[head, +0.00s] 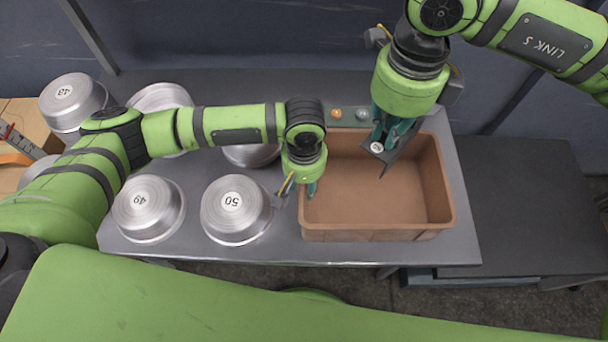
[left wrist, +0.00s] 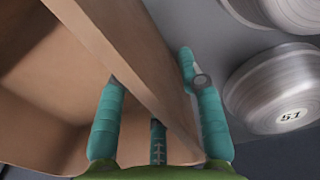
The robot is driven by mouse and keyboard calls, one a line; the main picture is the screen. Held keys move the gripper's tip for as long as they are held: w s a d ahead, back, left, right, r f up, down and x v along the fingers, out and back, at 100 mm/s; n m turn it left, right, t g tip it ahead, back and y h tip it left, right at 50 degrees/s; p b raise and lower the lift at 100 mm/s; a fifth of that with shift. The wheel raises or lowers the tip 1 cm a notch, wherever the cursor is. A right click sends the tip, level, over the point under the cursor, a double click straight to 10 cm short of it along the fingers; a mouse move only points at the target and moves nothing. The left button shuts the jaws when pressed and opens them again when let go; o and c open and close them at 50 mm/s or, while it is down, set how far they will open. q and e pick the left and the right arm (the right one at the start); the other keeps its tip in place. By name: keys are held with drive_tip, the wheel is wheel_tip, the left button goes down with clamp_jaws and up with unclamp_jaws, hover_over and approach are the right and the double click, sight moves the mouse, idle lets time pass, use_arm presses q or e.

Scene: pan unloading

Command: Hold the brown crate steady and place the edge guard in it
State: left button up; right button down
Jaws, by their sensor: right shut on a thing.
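The brown crate (head: 375,190) stands on the right part of the grey table, open side up, with its floor bare. My right gripper (head: 390,138) is shut on the edge guard (head: 386,157), a dark angular piece with a white round label. It holds the guard over the crate's far right part, above the floor. My left gripper (head: 300,188) is at the crate's left wall. In the left wrist view, the left gripper's fingers (left wrist: 160,115) are apart on either side of the crate wall (left wrist: 125,60). They look open, with a gap on the inner side.
Silver pans stand upside down on the table left of the crate, among them one marked 50 (head: 236,210) and one marked 49 (head: 149,208). A small panel with orange and grey buttons (head: 348,113) lies behind the crate. A dark lower surface (head: 520,210) is at the right.

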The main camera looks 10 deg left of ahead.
use_arm(q)
clamp_jaws()
use_arm(e)
wheel_tip(320, 180, down, 13)
idle(1.7)
drive_tip(key=c, duration=1.2)
unclamp_jaws()
